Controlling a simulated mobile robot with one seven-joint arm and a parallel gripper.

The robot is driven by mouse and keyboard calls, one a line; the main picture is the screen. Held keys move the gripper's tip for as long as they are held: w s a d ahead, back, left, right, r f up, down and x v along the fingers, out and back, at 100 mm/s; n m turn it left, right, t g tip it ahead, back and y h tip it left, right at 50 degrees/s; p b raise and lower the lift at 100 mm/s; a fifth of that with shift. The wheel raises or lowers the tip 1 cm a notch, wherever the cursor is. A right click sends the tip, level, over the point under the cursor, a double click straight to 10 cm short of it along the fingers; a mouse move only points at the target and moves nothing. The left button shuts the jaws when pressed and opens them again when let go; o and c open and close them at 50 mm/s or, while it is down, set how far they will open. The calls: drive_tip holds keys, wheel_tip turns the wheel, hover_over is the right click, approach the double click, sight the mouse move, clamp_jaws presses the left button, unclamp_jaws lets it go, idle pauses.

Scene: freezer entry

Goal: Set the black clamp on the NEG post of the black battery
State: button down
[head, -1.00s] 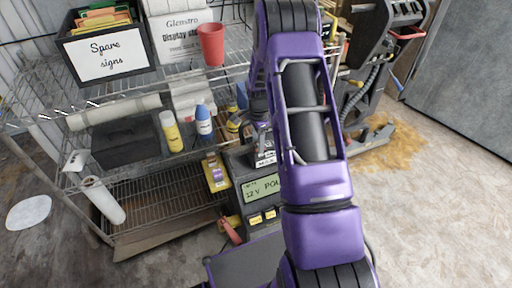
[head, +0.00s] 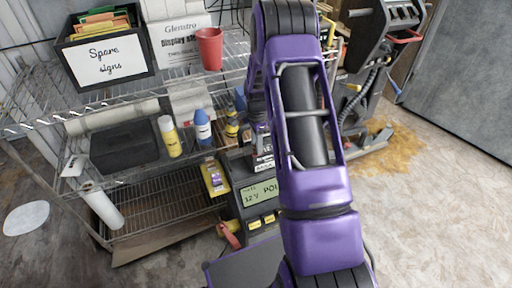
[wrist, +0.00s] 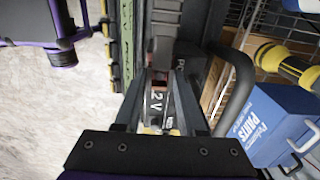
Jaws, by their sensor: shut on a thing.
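In the wrist view my gripper (wrist: 163,78) reaches up the picture, its two fingers closed on a dark grey-black piece (wrist: 178,50) that looks like the black clamp. In the head view my purple arm hides my gripper and most of the battery area. Left of the arm stands a grey-black unit with a greenish "12 V PO..." panel (head: 261,192).
A wire shelf (head: 165,200) stands left, with a red cup (head: 209,48), a yellow bottle (head: 170,136) and a blue bottle (head: 203,128). In the wrist view a blue parts box (wrist: 265,125) and a black looped cable (wrist: 238,85) are close on the right.

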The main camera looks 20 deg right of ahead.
wheel_tip(320, 180, up, 13)
drive_tip(key=p, duration=0.3)
idle(0.7)
idle(0.3)
